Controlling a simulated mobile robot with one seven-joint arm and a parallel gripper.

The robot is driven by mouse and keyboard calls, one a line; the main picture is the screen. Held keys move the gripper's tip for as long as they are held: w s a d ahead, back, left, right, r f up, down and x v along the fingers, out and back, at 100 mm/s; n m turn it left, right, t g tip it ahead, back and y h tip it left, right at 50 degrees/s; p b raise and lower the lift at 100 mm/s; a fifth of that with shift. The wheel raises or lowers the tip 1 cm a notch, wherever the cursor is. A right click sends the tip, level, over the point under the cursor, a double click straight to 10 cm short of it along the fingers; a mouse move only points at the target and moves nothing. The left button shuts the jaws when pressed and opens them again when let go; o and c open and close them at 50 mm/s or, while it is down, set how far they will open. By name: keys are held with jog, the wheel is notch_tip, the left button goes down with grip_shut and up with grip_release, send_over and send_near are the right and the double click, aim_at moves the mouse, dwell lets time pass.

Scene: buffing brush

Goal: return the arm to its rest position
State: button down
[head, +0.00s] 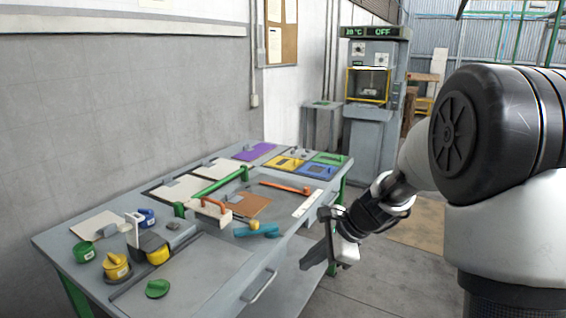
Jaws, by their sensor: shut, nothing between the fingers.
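My arm (505,160) fills the right side of the head view, its upper part large and close. It reaches left and down to my gripper (318,262). My gripper hangs beside the right edge of the workbench (210,285), pointing down and left, apart from the things on the bench top. The fingers look shut with nothing held. A brush-like tool with a reddish-orange handle and pale body (209,215) stands on the bench, to the left of my gripper.
A grey machine (372,120) stands behind. Floor (390,275) right of the bench is clear.

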jog(key=s+d+r+n+t+h, duration=0.1)
jog(key=s+d+r+n+h, duration=0.1)
jog(key=s+r+n, duration=0.35)
jog(key=s+d+r+n+h, duration=0.25)
jog(key=s+n, duration=0.35)
jog(key=s, duration=0.5)
jog(key=s+d+r+n+t+h, duration=0.1)
jog(key=s+d+r+n+h, duration=0.15)
jog(key=s+r+n, duration=0.5)
notch_tip(320, 180, up, 14)
jog(key=s+m+y+p, duration=0.1)
jog(key=p, duration=1.6)
jog(key=shift+s+d+r+m, duration=0.15)
jog(key=shift+s+m, duration=0.05)
jog(key=shift+m, duration=0.1)
